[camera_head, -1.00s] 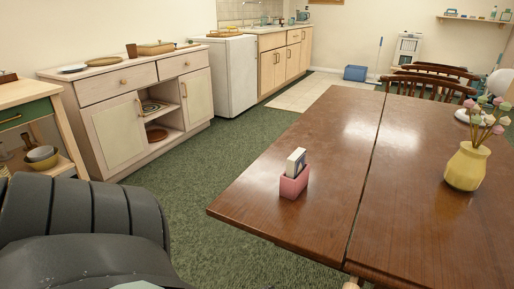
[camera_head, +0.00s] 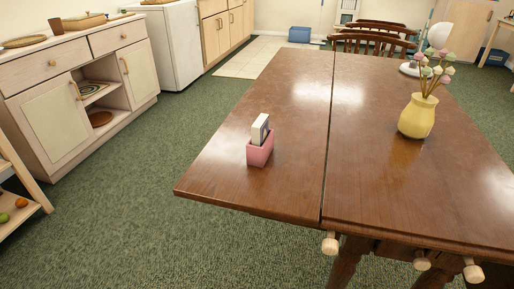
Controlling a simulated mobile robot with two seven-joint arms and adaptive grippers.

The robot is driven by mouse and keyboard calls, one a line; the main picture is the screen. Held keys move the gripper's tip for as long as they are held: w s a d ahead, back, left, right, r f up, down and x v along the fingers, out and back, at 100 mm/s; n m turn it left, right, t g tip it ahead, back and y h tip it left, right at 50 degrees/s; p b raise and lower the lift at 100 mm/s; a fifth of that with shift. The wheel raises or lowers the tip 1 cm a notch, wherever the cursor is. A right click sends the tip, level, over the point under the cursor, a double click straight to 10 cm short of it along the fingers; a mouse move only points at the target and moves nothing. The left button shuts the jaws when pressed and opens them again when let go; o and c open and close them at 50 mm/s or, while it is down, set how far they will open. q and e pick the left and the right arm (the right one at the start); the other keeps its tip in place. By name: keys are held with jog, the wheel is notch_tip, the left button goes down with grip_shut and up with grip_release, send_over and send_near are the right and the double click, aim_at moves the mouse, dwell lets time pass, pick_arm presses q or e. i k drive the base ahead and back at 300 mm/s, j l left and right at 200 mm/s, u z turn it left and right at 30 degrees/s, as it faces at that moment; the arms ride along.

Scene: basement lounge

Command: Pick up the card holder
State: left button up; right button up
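The card holder (camera_head: 260,151) is a small pink box standing upright near the left front corner of the wooden table (camera_head: 225,165). White and dark cards (camera_head: 260,129) stick up out of it. Neither of my grippers shows in the head view, so nothing of mine is seen touching the holder.
A yellow vase (camera_head: 417,116) with flowers stands on the table's right half, with a white plate (camera_head: 410,69) behind it. Wooden chairs (camera_head: 371,38) are at the far end. A pale cabinet (camera_head: 50,125) stands at the left. Green carpet (camera_head: 165,215) is clear in front of the table.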

aim_at(256, 156)
jog(key=j+z, duration=0.35)
jog(key=k+j+z, duration=0.1)
jog(key=j+z, duration=0.25)
jog(key=k+j+z, duration=0.1)
jog(key=j+z, duration=0.25)
